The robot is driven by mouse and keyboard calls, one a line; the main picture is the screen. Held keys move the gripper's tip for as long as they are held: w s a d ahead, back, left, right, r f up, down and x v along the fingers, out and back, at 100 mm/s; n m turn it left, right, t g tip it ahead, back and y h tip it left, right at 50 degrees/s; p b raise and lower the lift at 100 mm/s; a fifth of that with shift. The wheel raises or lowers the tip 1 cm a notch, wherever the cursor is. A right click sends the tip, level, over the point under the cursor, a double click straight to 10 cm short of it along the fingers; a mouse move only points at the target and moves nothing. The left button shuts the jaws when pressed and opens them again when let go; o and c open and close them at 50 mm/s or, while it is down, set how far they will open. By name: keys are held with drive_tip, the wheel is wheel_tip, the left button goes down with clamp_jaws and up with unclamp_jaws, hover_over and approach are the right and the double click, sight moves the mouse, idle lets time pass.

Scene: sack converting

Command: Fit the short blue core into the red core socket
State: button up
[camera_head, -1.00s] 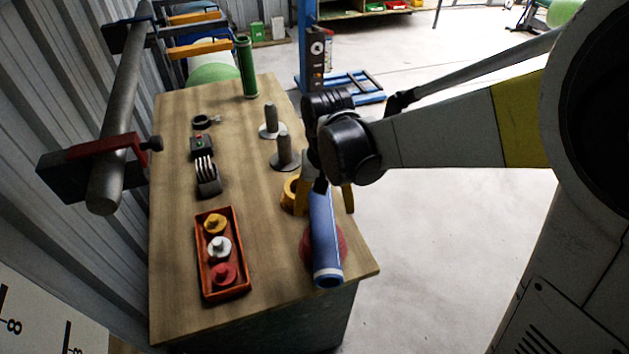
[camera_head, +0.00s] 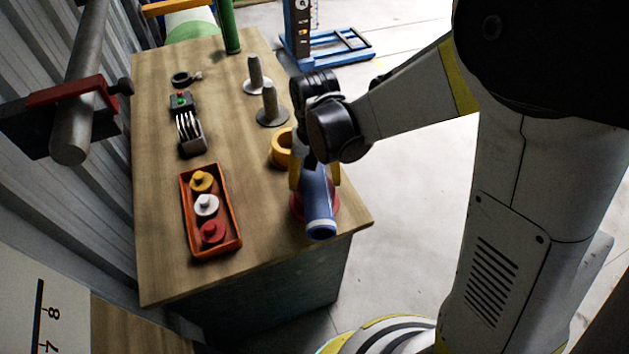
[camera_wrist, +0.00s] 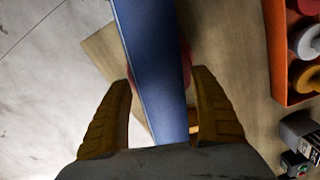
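The short blue core (camera_head: 318,205) runs between the two yellow fingers of my gripper (camera_head: 316,180), its open end toward the front table edge. My gripper is closed about it near its far end, and the core lies slanted, not upright. The red core socket (camera_head: 333,205) is a round red piece at the table's front right corner. The core covers most of it, so its middle is hidden. I see no sign that the core is seated.
A yellow ring (camera_head: 280,148) stands just left of my gripper. Two grey upright posts on discs (camera_head: 270,105) are behind it. An orange tray (camera_head: 238,242) with yellow, white and red knobbed pieces lies left. Bare wood separates tray and core. A green tube (camera_head: 229,28) stands at the back.

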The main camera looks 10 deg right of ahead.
drive_tip(key=c, duration=1.1)
drive_tip(key=shift+r, duration=0.1)
